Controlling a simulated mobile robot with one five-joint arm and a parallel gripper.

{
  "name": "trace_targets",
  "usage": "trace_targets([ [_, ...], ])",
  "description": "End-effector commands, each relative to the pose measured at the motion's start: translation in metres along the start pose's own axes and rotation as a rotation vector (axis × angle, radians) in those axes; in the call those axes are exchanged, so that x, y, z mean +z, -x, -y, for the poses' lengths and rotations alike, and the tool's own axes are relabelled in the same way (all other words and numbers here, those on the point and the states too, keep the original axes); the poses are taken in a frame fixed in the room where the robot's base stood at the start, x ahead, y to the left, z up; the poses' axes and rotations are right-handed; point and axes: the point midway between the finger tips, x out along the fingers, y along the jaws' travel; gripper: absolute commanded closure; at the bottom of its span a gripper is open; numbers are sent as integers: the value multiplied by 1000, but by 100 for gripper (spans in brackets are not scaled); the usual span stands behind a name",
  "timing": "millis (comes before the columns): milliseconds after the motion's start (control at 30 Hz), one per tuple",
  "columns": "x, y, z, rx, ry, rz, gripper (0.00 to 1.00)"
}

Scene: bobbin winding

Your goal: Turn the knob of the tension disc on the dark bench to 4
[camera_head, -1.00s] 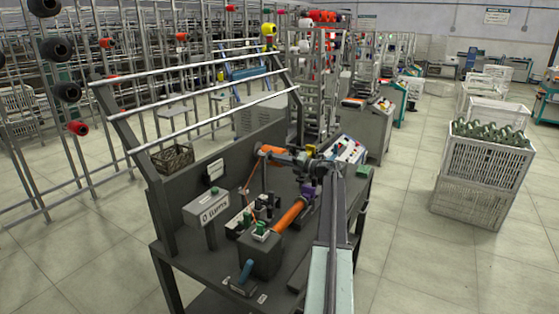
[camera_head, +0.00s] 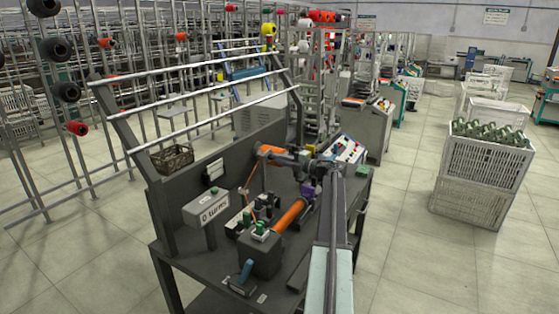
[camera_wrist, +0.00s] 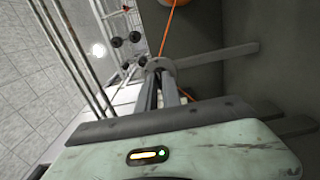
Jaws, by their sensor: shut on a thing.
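In the wrist view the two grey fingers of my gripper (camera_wrist: 165,88) reach forward and are closed on the knob of the tension disc (camera_wrist: 158,63), a grey round piece. The fingers cover most of the knob, and its scale and pointer cannot be read. An orange thread (camera_wrist: 166,32) runs up from beside the disc. In the head view my arm reaches over the dark bench (camera_head: 180,248) from the front right. The gripper end is small there, at the back of the bench, and the knob cannot be made out.
On the bench stand a white-fronted box (camera_head: 207,209), an orange cylinder (camera_head: 291,215), a dark block with a green top (camera_head: 260,250) and a blue-handled tool (camera_head: 243,275). A rack with pale rails (camera_head: 200,63) rises behind. White crates (camera_head: 478,185) stand on the floor at right.

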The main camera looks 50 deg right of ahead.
Motion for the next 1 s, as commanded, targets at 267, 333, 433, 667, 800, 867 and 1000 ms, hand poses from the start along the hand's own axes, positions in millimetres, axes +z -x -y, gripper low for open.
trace_targets([
  [267,1,0,0,0,-2,2,100],
  [333,1,0,0,0,-2,2,74],
  [433,0,0,0,0,-1,1,69],
  [667,0,0,-1,0,-1,0,69],
  [800,0,0,-18,0,-1,0,69],
  [867,0,0,-31,0,-1,1,69],
  [1000,-23,14,-40,4,-3,2,67],
])
